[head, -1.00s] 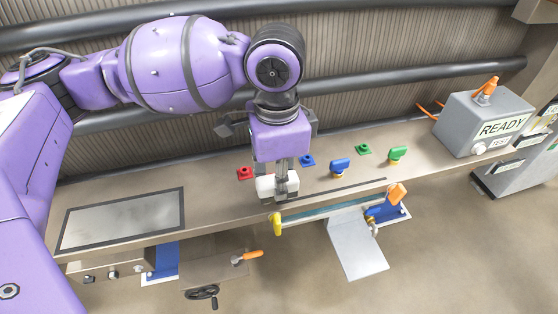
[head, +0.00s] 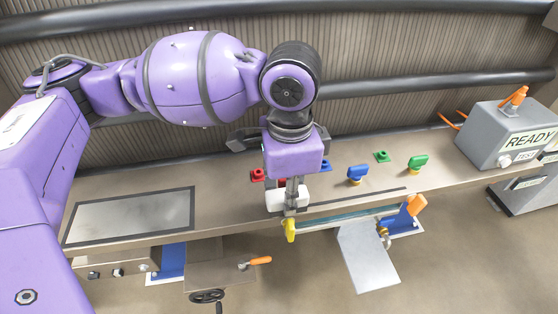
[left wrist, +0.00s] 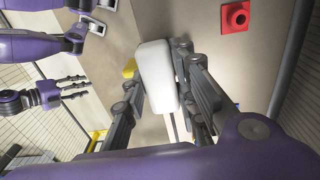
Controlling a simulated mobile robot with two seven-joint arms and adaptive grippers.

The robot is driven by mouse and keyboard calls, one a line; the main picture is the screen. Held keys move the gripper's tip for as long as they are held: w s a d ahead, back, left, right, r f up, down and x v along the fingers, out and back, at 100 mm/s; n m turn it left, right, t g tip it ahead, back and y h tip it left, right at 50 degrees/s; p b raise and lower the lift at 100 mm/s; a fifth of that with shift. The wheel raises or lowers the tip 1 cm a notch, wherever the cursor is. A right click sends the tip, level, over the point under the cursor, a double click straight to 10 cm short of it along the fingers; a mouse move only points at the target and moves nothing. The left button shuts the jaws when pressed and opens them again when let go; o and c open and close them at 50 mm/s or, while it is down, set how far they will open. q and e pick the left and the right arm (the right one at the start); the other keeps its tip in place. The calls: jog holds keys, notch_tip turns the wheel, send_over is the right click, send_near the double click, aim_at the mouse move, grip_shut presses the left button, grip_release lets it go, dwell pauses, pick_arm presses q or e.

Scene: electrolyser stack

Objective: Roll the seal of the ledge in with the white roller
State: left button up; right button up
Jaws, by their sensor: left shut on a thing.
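My left gripper (head: 291,205) is shut on the white roller (head: 274,201), just above or on the bench's front edge, at the left end of the ledge (head: 345,217); I cannot tell whether it touches. In the left wrist view the white roller (left wrist: 155,65) sits between the two grey fingers. The ledge carries a teal strip and runs right from a yellow piece (head: 290,230) to an orange-handled blue clamp (head: 414,206). A dark line (head: 355,197) lies on the bench behind it; I cannot tell which is the seal. My right gripper (left wrist: 75,87) shows only in the left wrist view; its jaw state is unclear.
Behind the roller are red (head: 257,175) and green (head: 382,156) pieces and blue (head: 357,174) and green (head: 417,163) knobs. A grey READY box (head: 505,135) stands at the right. A grey plate (head: 367,258) hangs at the front. A framed panel (head: 130,215) lies left.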

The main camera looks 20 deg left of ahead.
pick_arm(q)
notch_tip(320, 180, up, 2)
jog(key=shift+w+r+p, duration=0.1)
jog(key=shift+p, duration=0.2)
jog(key=shift+w+d+r+p, duration=0.2)
jog(key=shift+d+r+p, duration=0.05)
jog(key=shift+r+p, duration=0.3)
jog(key=shift+w+d+r+p, duration=0.15)
jog(key=shift+d+r+p, duration=0.2)
jog(key=shift+r, duration=0.3)
jog(key=shift+s+a+r+p, duration=0.1)
jog(key=shift+a+r+p, duration=0.05)
jog(key=shift+r+p, duration=0.3)
jog(key=shift+s+a+r+p, duration=0.1)
jog(key=shift+a+r+p, duration=0.05)
jog(key=shift+r+p, duration=0.2)
jog(key=shift+w+r+p, duration=0.1)
jog(key=shift+r+p, duration=0.4)
jog(key=shift+r, duration=0.25)
jog(key=shift+d+r+p, duration=0.1)
jog(key=shift+r+p, duration=0.25)
jog(key=shift+r, duration=0.05)
jog(key=shift+f, duration=0.15)
pick_arm(e)
notch_tip(320, 180, up, 6)
jog(key=w, duration=0.3)
jog(key=shift+f, duration=0.15)
jog(key=shift+w+t, duration=0.1)
jog(key=shift+t, duration=0.2)
